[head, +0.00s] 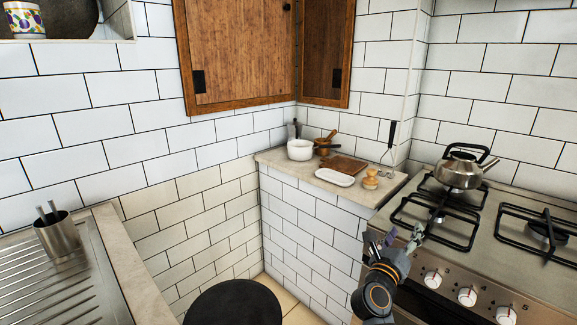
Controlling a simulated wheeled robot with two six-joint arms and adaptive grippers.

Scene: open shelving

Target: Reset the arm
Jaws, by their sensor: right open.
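My right gripper (400,241) shows at the lower right of the head view, at the end of my dark arm with an orange ring. It is open, and I see nothing between its fingers. It appears in front of the stove's front left corner, beside the left burner grate. My left gripper is not in view.
A stove (500,223) with a kettle (460,170) stands at the right. A counter (300,172) holds a white pot (300,150), a cutting board (343,164) and a white dish (335,177). A steel sink drainer (62,290) with a metal cup (60,238) is at the left.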

